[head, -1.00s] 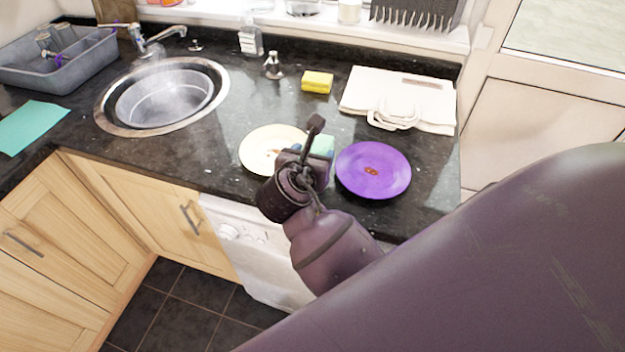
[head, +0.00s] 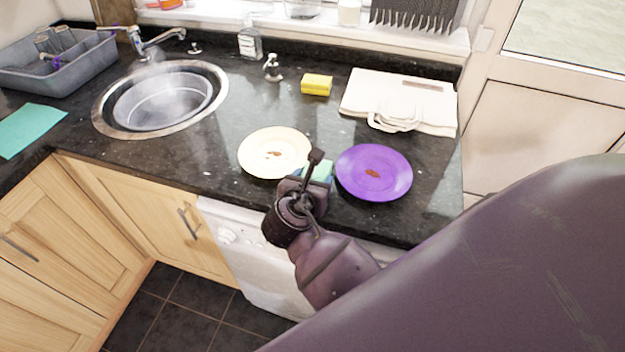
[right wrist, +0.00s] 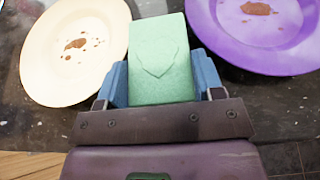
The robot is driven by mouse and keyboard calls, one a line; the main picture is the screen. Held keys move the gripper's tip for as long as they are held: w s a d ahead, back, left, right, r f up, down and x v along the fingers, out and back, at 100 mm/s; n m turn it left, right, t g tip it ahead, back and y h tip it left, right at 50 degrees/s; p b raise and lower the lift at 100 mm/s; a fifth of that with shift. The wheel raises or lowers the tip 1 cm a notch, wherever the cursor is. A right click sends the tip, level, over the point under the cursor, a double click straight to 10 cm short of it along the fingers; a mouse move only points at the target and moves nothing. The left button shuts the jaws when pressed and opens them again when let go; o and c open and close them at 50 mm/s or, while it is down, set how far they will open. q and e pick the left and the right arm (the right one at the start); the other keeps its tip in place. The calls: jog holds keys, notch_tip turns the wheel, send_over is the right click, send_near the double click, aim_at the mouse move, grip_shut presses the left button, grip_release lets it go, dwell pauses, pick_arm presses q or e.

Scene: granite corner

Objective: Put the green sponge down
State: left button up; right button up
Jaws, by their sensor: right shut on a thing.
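The green sponge (right wrist: 160,60) is between the blue fingers of my right gripper (right wrist: 160,82), which is shut on it. In the head view the sponge (head: 321,170) shows partly behind my right gripper (head: 316,174), near the counter's front edge between the two plates. The gripper hides part of it. I cannot tell whether the sponge touches the counter. My left gripper is not in view.
A cream plate (head: 262,142) with brown stains lies left of the sponge, a stained purple plate (head: 385,190) right. The sink (head: 162,98) is at left.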

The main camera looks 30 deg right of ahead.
jog(key=shift+f, duration=0.1)
jog(key=o, duration=0.9)
